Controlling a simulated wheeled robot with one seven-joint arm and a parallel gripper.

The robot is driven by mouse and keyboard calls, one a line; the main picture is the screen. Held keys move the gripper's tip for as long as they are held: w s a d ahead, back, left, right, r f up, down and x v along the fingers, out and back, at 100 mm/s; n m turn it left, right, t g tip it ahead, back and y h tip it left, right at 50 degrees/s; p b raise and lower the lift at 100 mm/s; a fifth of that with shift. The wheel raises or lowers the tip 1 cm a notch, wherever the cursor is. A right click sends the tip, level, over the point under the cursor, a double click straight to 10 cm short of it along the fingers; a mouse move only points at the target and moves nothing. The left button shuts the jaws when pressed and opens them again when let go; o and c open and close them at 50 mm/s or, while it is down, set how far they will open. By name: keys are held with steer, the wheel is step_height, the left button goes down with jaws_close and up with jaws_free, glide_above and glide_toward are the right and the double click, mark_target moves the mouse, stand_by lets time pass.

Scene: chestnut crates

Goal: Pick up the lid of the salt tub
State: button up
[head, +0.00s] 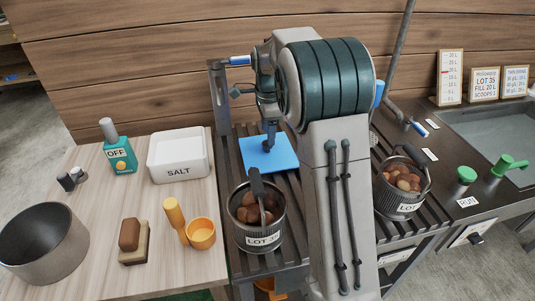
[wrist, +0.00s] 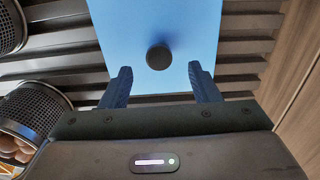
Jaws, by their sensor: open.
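The white salt tub (head: 180,170) stands on the pale wooden table at the left, labelled SALT, with no lid on it. A flat blue lid (head: 268,160) lies on the dark slatted rack, away from the tub. The wrist view shows the blue lid (wrist: 135,25) with a round dark knob (wrist: 159,57) on it. My gripper (wrist: 160,82) is open and empty, one finger to each side of the knob's line. The knob appears just ahead of the fingertips, not clamped. In the head view my gripper (head: 269,140) is above the lid, partly hidden by my arm.
A LOT 35 basket of chestnuts (head: 258,235) stands on the rack in front of the lid; another basket (head: 400,190) stands right of my arm.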

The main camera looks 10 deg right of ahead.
mark_target(267, 149)
step_height(267, 149, down, 5)
steer(key=shift+a+f+b, duration=0.1)
steer(key=shift+b, duration=0.2)
steer(key=shift+c, duration=0.4)
steer(key=c, duration=1)
